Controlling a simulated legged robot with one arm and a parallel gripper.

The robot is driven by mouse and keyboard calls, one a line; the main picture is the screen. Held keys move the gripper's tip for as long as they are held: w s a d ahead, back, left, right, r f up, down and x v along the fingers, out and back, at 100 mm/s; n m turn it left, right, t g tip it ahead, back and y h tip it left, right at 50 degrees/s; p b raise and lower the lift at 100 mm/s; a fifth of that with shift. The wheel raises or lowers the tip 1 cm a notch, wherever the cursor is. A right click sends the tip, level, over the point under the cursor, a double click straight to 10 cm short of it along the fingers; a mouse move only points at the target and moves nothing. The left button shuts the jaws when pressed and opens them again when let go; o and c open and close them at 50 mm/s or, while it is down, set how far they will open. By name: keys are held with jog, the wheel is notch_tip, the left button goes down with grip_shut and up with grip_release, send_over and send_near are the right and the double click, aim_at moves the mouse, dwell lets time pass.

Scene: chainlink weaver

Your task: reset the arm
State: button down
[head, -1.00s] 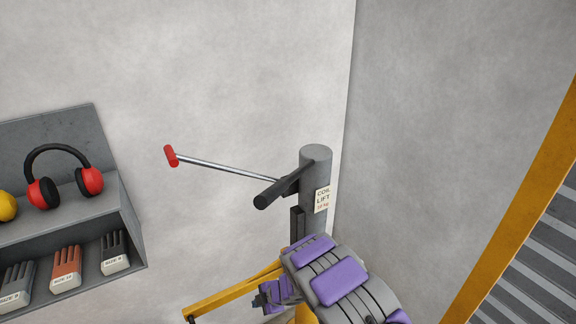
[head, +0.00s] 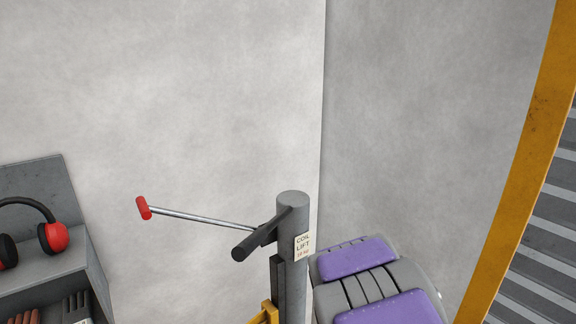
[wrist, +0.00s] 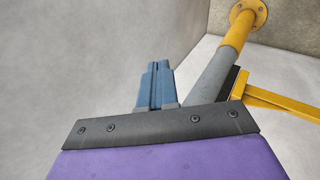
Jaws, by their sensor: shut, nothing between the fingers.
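My gripper (wrist: 156,66) shows in the wrist view, its two blue-grey fingers pressed together with nothing between them. In the head view my purple and grey arm (head: 372,285) fills the lower middle right; the gripper itself does not show there. The coil lift's grey post (head: 292,225) stands just left of my arm, with a red-tipped metal lever (head: 200,219) reaching left and a dark handle towards me. In the wrist view a grey and yellow post (wrist: 232,48) with a yellow round flange runs up to the right of my fingers, apparently close behind them.
A grey shelf (head: 60,262) with red ear defenders (head: 54,237) and gloves is at the lower left. A yellow frame (head: 520,170) with grey slats runs down the right. Yellow bars (wrist: 275,106) lie right of the fingers in the wrist view. Bare walls fill the upper area.

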jog(key=s+d+r+m+g, duration=0.1)
jog(key=s+r+m+g, duration=0.15)
jog(key=s, duration=0.75)
jog(key=s+d+r+m+g, duration=0.15)
jog(key=s+m, duration=0.25)
jog(key=s, duration=0.5)
jog(key=s+a+m+g+y, duration=0.1)
jog(key=s+a, duration=0.3)
jog(key=s, duration=0.5)
jog(key=s+a+r+m+g+y+b, duration=0.1)
jog(key=s+a+g+y, duration=0.1)
jog(key=s, duration=0.8)
jog(key=shift+s+a+g+y, duration=0.3)
jog(key=shift+a+y, duration=0.5)
jog(key=shift+a, duration=0.3)
jog(key=shift+a, duration=0.35)
jog(key=shift+d, duration=0.15)
